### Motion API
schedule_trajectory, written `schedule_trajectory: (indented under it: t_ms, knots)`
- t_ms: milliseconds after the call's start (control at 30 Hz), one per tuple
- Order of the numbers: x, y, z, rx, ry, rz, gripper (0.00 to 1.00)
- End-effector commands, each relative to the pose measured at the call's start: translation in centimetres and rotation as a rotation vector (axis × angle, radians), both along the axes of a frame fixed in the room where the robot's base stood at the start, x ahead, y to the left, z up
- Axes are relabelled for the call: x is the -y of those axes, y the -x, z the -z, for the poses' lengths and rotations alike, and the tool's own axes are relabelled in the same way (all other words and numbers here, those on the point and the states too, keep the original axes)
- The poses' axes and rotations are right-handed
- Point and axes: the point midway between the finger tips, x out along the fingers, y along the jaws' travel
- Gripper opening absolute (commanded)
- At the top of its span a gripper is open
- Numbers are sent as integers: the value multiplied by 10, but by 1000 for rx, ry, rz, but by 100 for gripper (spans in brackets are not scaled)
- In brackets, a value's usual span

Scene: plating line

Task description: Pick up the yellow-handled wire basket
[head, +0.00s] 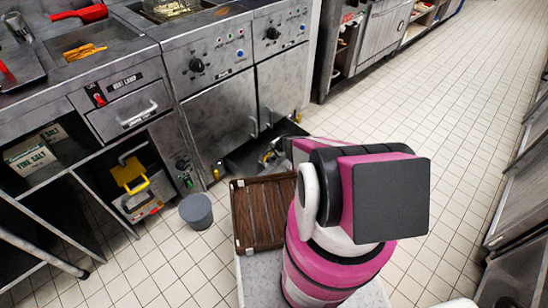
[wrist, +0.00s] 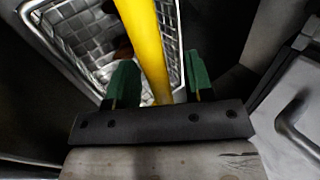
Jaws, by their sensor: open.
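The wire basket (wrist: 75,38) fills the upper left and middle of the wrist view, its metal mesh sides showing. Its yellow handle (wrist: 146,40) runs down from the top edge between the two green fingers of my gripper (wrist: 160,85). The fingers are apart, one on each side of the handle, with a visible gap at least on the right. Some brownish contents show inside the basket. In the head view my arm covers most of the place where my gripper is, so the basket is not clearly made out there.
A fryer unit (head: 216,118) with doors stands ahead. A brown slatted crate (head: 262,214) lies in front of me, beside a grey bucket (head: 196,211). The tiled floor (head: 445,100) at right is clear.

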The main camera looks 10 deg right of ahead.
Motion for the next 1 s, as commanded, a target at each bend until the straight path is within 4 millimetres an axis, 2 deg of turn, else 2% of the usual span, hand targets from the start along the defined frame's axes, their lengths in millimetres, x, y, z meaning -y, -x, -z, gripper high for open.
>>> schedule_trajectory:
  t_ms: [100, 300, 333, 400, 467, 800, 867, 1000]
  knots:
    - [-3, -6, 10, 0, 0, 1, 48]
    - [-3, -5, 9, 0, 0, 1, 48]
    - [-3, -5, 9, 0, 0, 1, 41]
    - [-3, -5, 9, 0, 0, 1, 18]
    - [-3, -5, 9, 0, 0, 1, 0]
    - [-3, -5, 7, 0, 0, 1, 0]
    - [-3, -5, 2, 1, 0, 1, 0]
    - [-3, -4, -20, 2, 0, 1, 0]
